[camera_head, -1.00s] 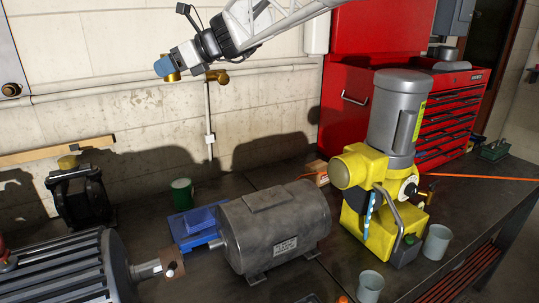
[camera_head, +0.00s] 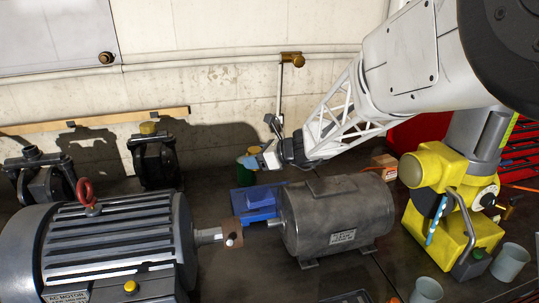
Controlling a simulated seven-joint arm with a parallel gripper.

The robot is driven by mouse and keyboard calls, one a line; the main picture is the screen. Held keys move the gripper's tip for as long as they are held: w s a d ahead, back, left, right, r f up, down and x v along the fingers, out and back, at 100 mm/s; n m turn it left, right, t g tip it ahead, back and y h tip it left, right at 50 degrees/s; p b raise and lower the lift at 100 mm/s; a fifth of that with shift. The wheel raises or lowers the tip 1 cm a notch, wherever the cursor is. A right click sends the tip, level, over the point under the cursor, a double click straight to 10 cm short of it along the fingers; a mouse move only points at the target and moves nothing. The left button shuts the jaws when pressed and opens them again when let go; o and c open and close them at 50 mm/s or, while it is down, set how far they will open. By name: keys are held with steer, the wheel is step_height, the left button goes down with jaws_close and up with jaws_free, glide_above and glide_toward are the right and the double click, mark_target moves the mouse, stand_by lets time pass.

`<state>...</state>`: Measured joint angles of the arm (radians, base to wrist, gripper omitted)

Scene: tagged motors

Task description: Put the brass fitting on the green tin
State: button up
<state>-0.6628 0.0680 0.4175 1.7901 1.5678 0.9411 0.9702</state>
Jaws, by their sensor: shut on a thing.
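The green tin (camera_head: 243,158) stands on the bench near the wall, behind the blue tray. My gripper (camera_head: 257,162) reaches in from the right and is in front of the tin in this view, covering part of it. It is shut on the brass fitting (camera_head: 254,150), of which only a small gold-brown patch shows at the blue fingertips, at the height of the tin's rim. Whether the fitting touches the tin cannot be told.
A blue tray (camera_head: 262,213) with a blue block lies just in front. A grey motor (camera_head: 338,216) stands right of it, below my arm. A large ribbed motor (camera_head: 105,250) is at left. Black pumps (camera_head: 155,162) stand by the wall. A yellow machine (camera_head: 440,205) is at right.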

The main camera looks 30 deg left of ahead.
steer(key=shift+f, duration=0.65)
steer(key=shift+w+a+f, duration=0.25)
steer(key=shift+w+a, duration=1.55)
steer(key=shift+a, duration=0.15)
steer(key=shift+w+a+f, duration=0.25)
steer(key=shift+w+a, duration=1.6)
steer(key=shift+a, duration=0.15)
steer(key=shift+w+a+f, duration=0.25)
steer(key=shift+w+a, duration=1.55)
steer(key=shift+a, duration=0.15)
steer(key=shift+f, duration=0.1)
steer(key=shift+f, duration=1.65)
steer(key=shift+f, duration=0.15)
steer(key=o, duration=1.2)
